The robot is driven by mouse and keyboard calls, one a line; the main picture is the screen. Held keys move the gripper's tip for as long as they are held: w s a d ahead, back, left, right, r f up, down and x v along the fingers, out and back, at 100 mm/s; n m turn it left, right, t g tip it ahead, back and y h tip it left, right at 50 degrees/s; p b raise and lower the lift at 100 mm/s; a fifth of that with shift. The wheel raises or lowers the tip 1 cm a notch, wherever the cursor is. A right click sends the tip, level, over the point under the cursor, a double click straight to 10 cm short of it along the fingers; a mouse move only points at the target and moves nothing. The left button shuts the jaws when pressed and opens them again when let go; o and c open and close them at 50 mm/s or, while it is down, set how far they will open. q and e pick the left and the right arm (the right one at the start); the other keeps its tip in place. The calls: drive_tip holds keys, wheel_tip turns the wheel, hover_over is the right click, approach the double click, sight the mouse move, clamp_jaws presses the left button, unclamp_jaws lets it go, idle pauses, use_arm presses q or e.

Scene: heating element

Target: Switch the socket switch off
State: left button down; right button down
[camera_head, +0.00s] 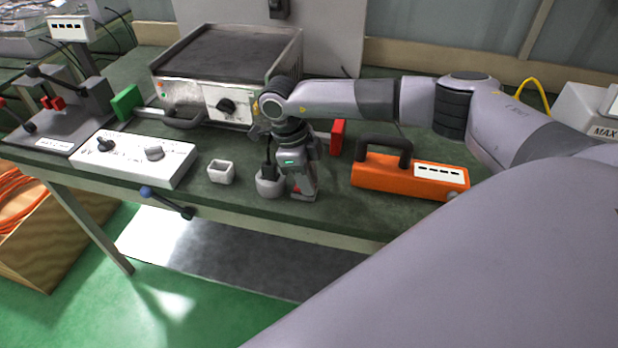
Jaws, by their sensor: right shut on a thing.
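My right gripper (301,192) points down at the front part of the green table, left of the orange box. It is shut, with a small red part (297,188) at its fingertips that looks like the socket switch; the fingers hide most of it, and its position cannot be told. Just left of the fingers is a grey rounded socket (268,188) with a black plug (270,172) standing in it. My left gripper is not in view.
A white control box with knobs (130,157) stands at left, with a small white open cup (221,172) beside it. A hot plate (215,60) stands behind. An orange box with a black handle (410,178) is at right.

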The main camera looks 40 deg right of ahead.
drive_tip(key=c, duration=0.9)
unclamp_jaws()
drive_tip(key=b+v, duration=0.1)
drive_tip(key=v, duration=0.6)
drive_tip(key=shift+r, duration=0.1)
